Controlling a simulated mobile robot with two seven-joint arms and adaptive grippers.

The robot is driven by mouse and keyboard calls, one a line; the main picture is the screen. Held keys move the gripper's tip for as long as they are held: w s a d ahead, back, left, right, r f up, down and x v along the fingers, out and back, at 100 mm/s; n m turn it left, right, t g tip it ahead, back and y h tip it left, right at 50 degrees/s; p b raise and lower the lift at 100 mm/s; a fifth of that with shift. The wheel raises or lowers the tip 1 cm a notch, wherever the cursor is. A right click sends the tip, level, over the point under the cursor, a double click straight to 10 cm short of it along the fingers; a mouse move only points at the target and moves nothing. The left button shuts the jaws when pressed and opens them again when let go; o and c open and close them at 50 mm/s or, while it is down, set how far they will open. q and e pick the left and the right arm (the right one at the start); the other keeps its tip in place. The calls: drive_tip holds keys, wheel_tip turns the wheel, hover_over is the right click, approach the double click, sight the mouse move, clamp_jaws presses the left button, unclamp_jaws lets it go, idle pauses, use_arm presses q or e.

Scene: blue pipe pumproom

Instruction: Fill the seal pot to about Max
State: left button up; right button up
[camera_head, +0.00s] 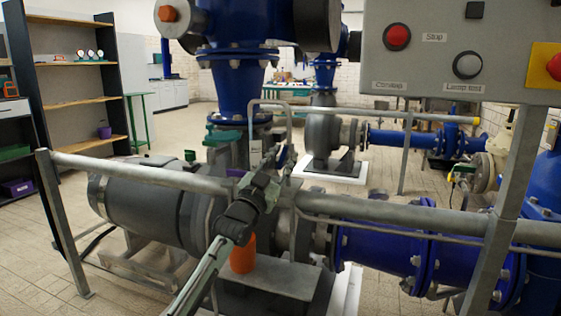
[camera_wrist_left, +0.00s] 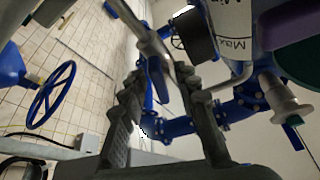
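The seal pot (camera_head: 255,152), a pale vessel, stands behind the rail at the middle of the head view. In the left wrist view its white label (camera_wrist_left: 232,28) reads "Max"; I cannot make out a liquid level. My left gripper (camera_head: 270,182) is just in front of and below the pot. In the left wrist view its two fingers (camera_wrist_left: 160,80) are apart, with a grey lever or pipe (camera_wrist_left: 150,38) showing between and beyond their tips; I cannot tell whether they touch it. My right gripper is not in view.
A grey handrail (camera_head: 400,215) crosses the front. An orange bottle-like object (camera_head: 243,256) stands below my left gripper. A control panel (camera_head: 450,50) hangs at upper right. Blue pipes (camera_head: 380,240) and a motor (camera_head: 150,215) fill the middle.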

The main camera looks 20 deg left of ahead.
use_arm(q)
drive_tip(key=v, duration=1.2)
idle(6.8)
